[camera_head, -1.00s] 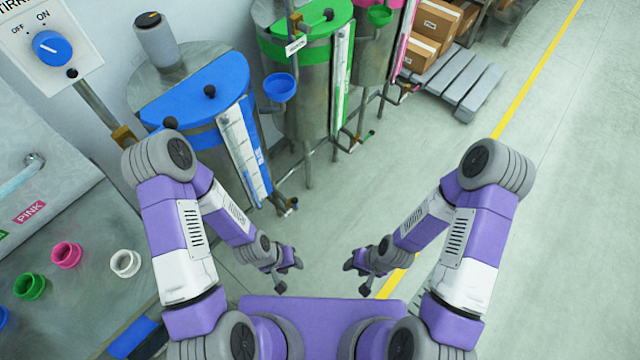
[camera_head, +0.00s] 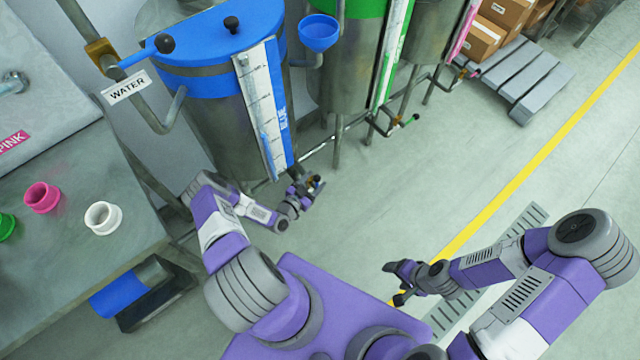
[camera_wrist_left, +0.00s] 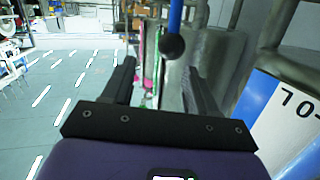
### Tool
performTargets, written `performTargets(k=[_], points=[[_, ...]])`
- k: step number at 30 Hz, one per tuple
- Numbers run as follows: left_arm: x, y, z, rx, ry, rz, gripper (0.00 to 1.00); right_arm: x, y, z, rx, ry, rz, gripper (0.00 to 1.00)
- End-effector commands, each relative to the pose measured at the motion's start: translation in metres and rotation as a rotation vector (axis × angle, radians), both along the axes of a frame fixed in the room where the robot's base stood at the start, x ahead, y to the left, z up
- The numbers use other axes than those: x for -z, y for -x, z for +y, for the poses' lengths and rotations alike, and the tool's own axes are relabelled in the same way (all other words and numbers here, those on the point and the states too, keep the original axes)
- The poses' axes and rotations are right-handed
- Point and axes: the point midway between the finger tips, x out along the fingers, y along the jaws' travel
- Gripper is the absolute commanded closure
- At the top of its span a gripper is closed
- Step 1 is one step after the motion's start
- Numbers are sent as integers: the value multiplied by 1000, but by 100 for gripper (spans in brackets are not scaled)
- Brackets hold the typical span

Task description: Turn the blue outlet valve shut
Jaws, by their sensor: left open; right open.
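The blue drum (camera_head: 225,100) stands at the left in the head view, with a white level scale down its front. Its outlet (camera_head: 318,182) is low at the drum's front right, partly hidden by my left gripper (camera_head: 304,190). In the left wrist view, a blue lever (camera_wrist_left: 174,16) with a black ball end (camera_wrist_left: 172,46) shows ahead, between the line of my open left fingers (camera_wrist_left: 160,78). I see no clear contact between fingers and lever. My right gripper (camera_head: 398,283) is open and empty above the floor, away from the drum.
A green drum (camera_head: 350,60) with its own low outlet (camera_head: 408,122) stands to the right. A blue funnel (camera_head: 319,33) hangs between the drums. The worktop (camera_head: 70,270) at left holds coloured caps. A pallet (camera_head: 520,80) with boxes is far right. The floor between is clear.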

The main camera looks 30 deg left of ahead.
Motion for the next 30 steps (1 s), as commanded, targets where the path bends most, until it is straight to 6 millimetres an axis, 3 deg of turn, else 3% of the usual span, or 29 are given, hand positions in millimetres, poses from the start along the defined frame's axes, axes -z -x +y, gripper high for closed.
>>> performTargets(k=[1, 7, 11, 24, 30], points=[[17, 6, 11, -12, -26, -49, 42, 15, 0, 0, 0, 0, 0, 30], [31, 20, 20, 32, -62, -149, 42, 30, 0, 0, 0, 0, -1, 30], [33, 20, 21, 46, -69, -170, 42, 33, 0, 0, 0, 0, -1, 30], [33, -40, 8, 50, -67, -170, 42, 49, 0, 0, 0, 0, -1, 30], [32, -50, 6, 49, -66, -167, 42, 50, 0, 0, 0, 0, -1, 30]])
